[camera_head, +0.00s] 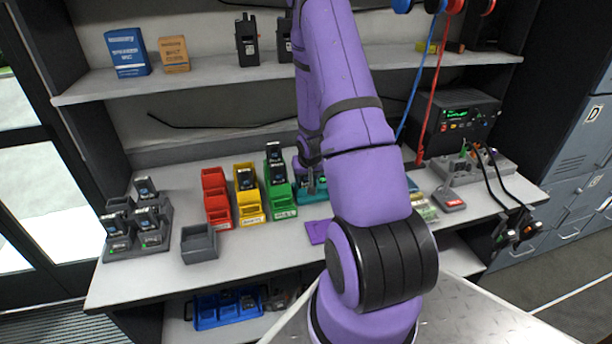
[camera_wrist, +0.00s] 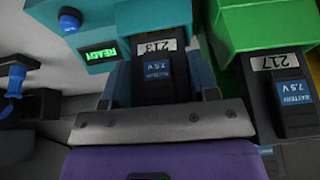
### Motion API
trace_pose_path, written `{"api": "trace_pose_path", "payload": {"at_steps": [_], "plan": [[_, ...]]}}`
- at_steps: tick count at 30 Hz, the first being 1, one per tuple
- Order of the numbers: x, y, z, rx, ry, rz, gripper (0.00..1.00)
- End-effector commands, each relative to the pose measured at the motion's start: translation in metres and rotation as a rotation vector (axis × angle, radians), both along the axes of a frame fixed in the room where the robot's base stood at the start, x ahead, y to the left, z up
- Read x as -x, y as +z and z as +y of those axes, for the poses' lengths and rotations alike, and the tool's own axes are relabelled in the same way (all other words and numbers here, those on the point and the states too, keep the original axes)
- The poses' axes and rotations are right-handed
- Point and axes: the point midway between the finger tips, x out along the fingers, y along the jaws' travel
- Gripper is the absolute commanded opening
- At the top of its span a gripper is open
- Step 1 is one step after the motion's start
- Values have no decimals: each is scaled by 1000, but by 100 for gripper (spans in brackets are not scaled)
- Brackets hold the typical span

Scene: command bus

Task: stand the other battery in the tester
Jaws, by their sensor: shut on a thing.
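The teal tester (camera_head: 318,194) stands on the counter beside the green bin, partly hidden behind my arm. In the wrist view the tester (camera_wrist: 93,22) shows a green READY display and a blue knob. A dark battery (camera_wrist: 158,75) labelled 213 with a blue 7.5 V patch is in line with the tester's slot, teal on both sides of it. My gripper (camera_wrist: 160,122) is shut on this battery. In the head view my gripper (camera_head: 312,182) is down at the tester, largely hidden. I cannot tell whether the battery is fully seated.
Close beside stands the green bin (camera_head: 283,213) with batteries, one labelled 217 (camera_wrist: 284,90). A yellow bin (camera_head: 250,212), red bins (camera_head: 218,212), an empty grey bin (camera_head: 200,243) and a charger rack (camera_head: 120,250) stand left. A purple mat (camera_head: 317,232) lies in front.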

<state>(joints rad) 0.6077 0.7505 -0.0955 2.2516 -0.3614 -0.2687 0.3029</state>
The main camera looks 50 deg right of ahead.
Motion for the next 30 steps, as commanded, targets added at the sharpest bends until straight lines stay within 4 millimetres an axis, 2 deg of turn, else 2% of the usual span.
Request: {"api": "trace_pose_path", "payload": {"at_steps": [11,12,15,25,30], "plan": [[0,-4,0,0,0,0,24],[0,-3,0,1,0,-1,63],[0,-3,0,0,0,0,84],[1,-1,0,0,0,0,84],[5,13,3,1,-1,-3,84]]}}
